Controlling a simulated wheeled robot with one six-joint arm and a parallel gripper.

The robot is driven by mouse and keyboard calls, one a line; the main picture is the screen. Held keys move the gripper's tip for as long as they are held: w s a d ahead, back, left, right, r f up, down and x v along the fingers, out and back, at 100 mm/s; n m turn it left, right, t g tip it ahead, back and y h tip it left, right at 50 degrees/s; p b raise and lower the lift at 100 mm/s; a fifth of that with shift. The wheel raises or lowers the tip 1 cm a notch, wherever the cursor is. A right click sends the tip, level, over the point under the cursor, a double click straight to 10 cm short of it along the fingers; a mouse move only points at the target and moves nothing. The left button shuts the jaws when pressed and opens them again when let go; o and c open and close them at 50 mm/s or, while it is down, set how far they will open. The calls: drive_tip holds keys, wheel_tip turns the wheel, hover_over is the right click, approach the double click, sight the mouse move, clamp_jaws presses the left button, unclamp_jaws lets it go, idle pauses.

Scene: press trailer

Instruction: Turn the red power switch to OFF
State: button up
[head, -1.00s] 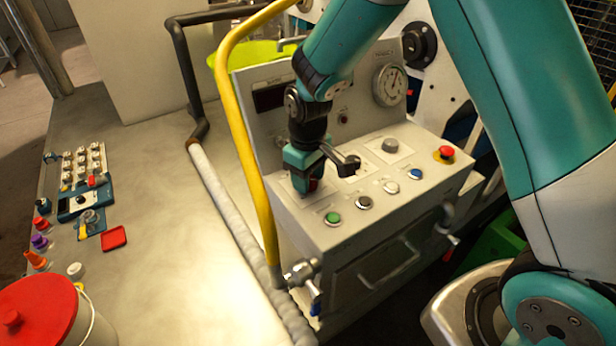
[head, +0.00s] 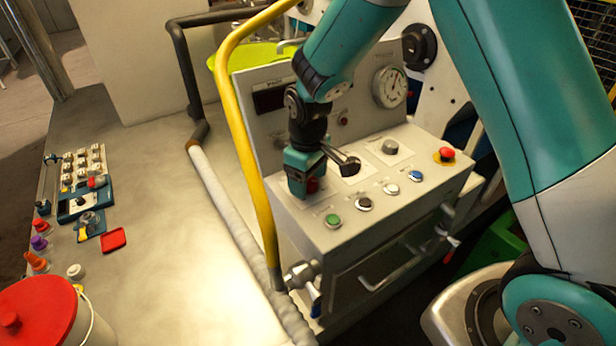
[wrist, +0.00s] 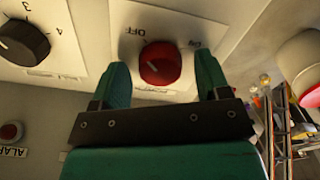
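The red power switch (wrist: 160,63) is a round red knob on a white label plate in the wrist view. OFF is printed beyond it to the upper left, and what looks like ON to the upper right. A short pale mark shows on the knob, but I cannot tell which label it points to. My gripper (wrist: 163,80) is open, with one green finger on each side of the knob and a visible gap at both. In the head view my gripper (head: 304,190) is low over the console, with a bit of the red switch (head: 313,185) showing beside it.
The console (head: 350,230) carries a green button (head: 333,220), other buttons, a grey knob (head: 390,147) and a red mushroom button (head: 446,154). A yellow rail (head: 245,150) rises close to the left of my gripper. A black selector knob (wrist: 22,42) sits left of the switch.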

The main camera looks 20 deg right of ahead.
wheel_tip(320, 180, up, 17)
drive_tip(key=b, duration=0.3)
drive_tip(key=shift+r, duration=0.2)
idle(0.4)
drive_tip(key=s+a+f+y, duration=0.1)
drive_tip(key=s+a+y, duration=0.1)
drive_tip(key=s, duration=1)
drive_tip(key=s+a+f+y+b, duration=0.1)
drive_tip(key=s+a+y, duration=0.1)
drive_tip(key=s, duration=1)
drive_tip(key=shift+a+f, duration=0.3)
